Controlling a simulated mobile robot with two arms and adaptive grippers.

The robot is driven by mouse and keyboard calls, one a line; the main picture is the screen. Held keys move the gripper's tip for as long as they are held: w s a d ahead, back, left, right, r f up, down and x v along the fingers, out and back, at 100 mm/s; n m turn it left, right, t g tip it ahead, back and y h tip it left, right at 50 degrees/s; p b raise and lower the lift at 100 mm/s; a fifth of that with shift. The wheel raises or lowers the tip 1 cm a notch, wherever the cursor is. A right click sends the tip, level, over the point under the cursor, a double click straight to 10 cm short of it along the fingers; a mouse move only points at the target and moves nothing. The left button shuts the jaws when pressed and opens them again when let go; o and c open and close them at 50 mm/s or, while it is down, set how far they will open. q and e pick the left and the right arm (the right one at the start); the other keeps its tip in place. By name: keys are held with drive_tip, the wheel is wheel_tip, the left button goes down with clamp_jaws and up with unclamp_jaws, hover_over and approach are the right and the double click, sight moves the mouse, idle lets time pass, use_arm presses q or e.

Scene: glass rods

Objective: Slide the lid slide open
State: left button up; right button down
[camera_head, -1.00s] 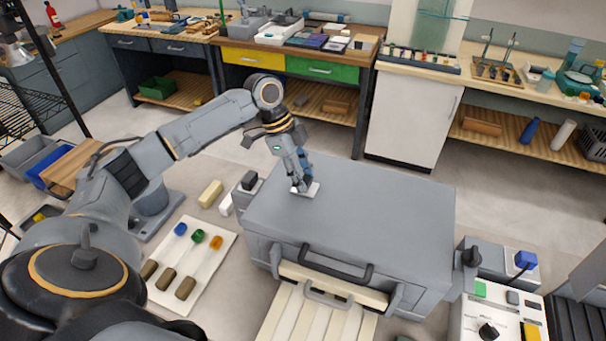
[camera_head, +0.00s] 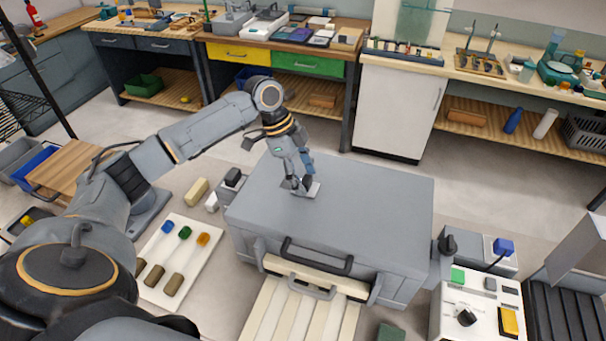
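A large grey box (camera_head: 375,205) stands in the middle, with a dark handle on its front. The lid slide, a small pale plate (camera_head: 314,191), lies on its flat top, left of the middle. My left gripper (camera_head: 300,187) points down at the plate, its fingertips at the plate's left part and partly covering it. The fingers are too small and overlapped to tell whether they are open or shut on anything. My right gripper is not in view.
A white board (camera_head: 190,245) with coloured-capped rods lies left of the box. A cream slatted tray (camera_head: 300,318) juts out at the box's front. A control panel (camera_head: 475,310) and a blue-knobbed unit (camera_head: 503,247) stand at the right. The box top's right half is clear.

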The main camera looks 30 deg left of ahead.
use_arm(q)
drive_tip(key=v, duration=1.2)
drive_tip(key=shift+w, duration=0.1)
